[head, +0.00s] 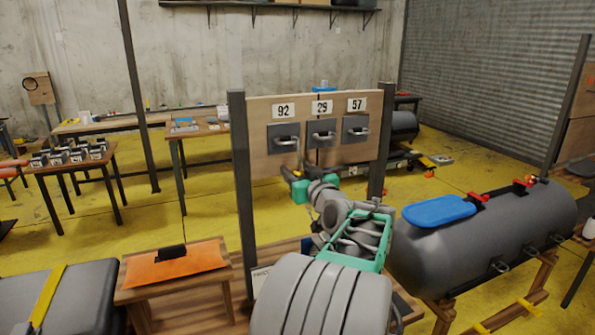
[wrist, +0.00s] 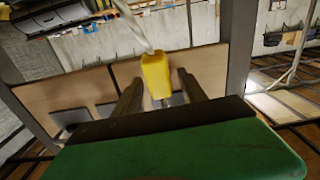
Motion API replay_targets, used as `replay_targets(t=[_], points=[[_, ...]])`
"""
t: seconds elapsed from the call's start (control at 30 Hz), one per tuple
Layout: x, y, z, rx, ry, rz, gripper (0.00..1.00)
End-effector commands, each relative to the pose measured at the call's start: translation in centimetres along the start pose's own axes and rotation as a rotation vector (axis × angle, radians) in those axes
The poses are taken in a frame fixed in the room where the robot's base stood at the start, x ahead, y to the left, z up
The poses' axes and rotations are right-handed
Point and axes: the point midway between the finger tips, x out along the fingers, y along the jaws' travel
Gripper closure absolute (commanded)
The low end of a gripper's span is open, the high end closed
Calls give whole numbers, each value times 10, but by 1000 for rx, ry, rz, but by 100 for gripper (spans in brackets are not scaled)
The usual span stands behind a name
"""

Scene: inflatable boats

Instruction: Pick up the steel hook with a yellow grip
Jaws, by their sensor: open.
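The steel hook with the yellow grip shows in the wrist view, with its yellow grip (wrist: 156,75) between my two fingers and its pale steel shank (wrist: 131,25) running up and left. My gripper (wrist: 159,80) is open, with a finger on each side of the grip and a visible gap at both sides. In the head view my gripper (head: 290,175) is in front of the wooden board (head: 262,110), below the plate numbered 92. The hook is small there and partly hidden by my arm.
The board stands between dark posts and carries plates numbered 92, 29 and 57 with metal handles. A grey inflatable tube (head: 470,245) with a blue seat (head: 438,211) lies at right. An orange-topped stool (head: 175,265) stands at front left.

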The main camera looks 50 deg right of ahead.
Motion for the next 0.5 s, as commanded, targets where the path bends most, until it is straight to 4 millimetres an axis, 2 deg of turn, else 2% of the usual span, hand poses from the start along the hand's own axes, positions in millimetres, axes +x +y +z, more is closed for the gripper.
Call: replay_targets(t=[0.07, 0.5], points=[[0, 0, 1, 0, 0, 0, 53], [0, 0, 0, 1, -1, 0, 89]])
